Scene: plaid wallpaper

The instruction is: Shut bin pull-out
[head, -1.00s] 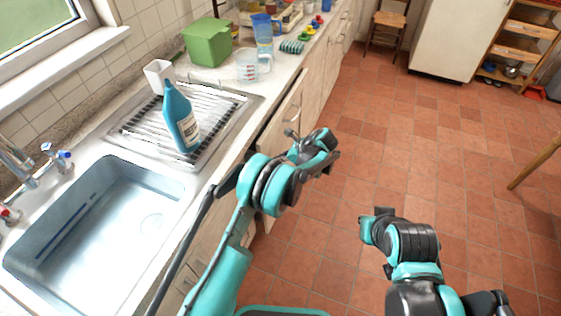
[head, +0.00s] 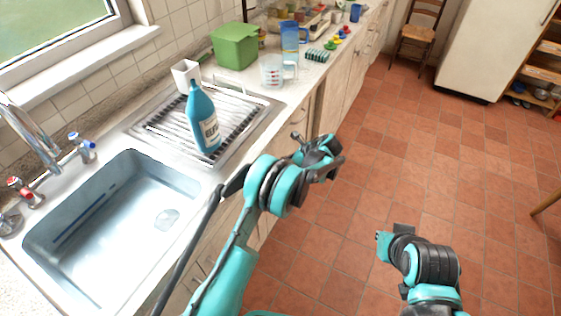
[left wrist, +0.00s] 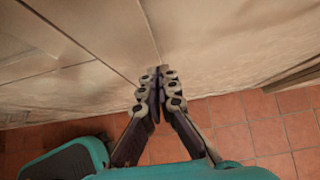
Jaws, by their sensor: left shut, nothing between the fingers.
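The bin pull-out's light wooden front (head: 304,117) shows below the counter edge, just beyond my left wrist. It looks about level with the neighbouring fronts; my arm hides its lower part. In the left wrist view, pale cabinet fronts (left wrist: 90,30) with narrow seams fill the upper half. My left gripper (left wrist: 157,74) is shut and empty, its tips at or close to these fronts; I cannot tell whether they touch.
The counter holds a sink (head: 110,230), a blue bottle (head: 203,120) on the drainer, a green box (head: 235,46) and a measuring jug (head: 272,72). A chair (head: 417,35) stands at the back.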

